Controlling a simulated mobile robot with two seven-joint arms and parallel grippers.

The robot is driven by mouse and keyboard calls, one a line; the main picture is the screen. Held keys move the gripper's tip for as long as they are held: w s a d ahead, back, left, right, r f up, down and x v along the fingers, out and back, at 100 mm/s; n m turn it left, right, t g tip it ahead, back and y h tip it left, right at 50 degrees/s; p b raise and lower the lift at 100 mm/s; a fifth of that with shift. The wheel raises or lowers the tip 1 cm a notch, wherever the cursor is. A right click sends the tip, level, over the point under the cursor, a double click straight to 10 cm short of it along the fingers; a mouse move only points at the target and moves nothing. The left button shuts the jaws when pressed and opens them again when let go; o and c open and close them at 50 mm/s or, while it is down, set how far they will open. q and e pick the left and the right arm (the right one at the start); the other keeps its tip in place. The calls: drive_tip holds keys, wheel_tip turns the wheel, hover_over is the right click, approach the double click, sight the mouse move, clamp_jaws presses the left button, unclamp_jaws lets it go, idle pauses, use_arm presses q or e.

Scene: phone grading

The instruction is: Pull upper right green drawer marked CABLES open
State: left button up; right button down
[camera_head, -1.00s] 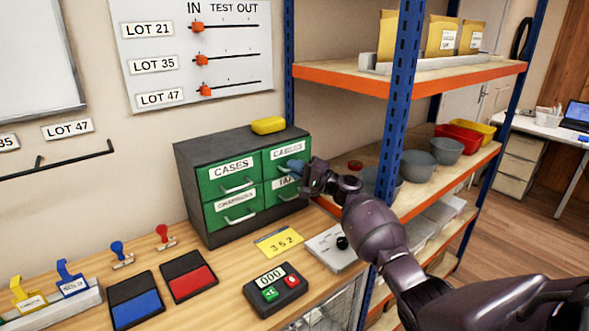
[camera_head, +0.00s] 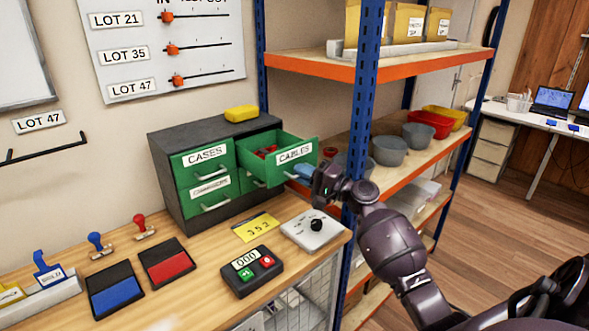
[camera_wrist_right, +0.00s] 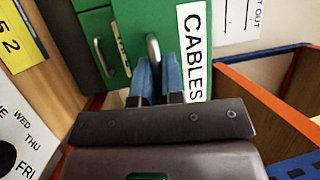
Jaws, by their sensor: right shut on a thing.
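The upper right green drawer marked CABLES (camera_head: 293,155) stands pulled out from the dark cabinet (camera_head: 165,150), with some red things visible inside. Its front also shows in the right wrist view (camera_wrist_right: 194,60). My right gripper (camera_head: 304,172) is at the drawer's front, its blue fingers shut on the metal handle (camera_wrist_right: 153,50). The handle is mostly hidden behind the gripper in the head view. My left gripper is not in view.
A blue shelf post (camera_head: 366,100) stands close to my right arm. The CASES drawer (camera_head: 205,155) is closed. A yellow box (camera_head: 241,113) lies on the cabinet. A white dial box (camera_head: 316,230), yellow card (camera_head: 256,228) and counter (camera_head: 250,270) lie on the bench below.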

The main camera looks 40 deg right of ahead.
drive_tip(key=shift+s, duration=0.2)
drive_tip(key=c, duration=1.5)
unclamp_jaws()
drive_tip(key=shift+s+d, duration=0.1)
drive_tip(key=b+v, duration=0.2)
drive_tip(key=v, duration=0.8)
drive_tip(key=shift+s+d+f, duration=0.1)
drive_tip(key=shift+s+d, duration=0.05)
drive_tip(key=shift+s, duration=0.05)
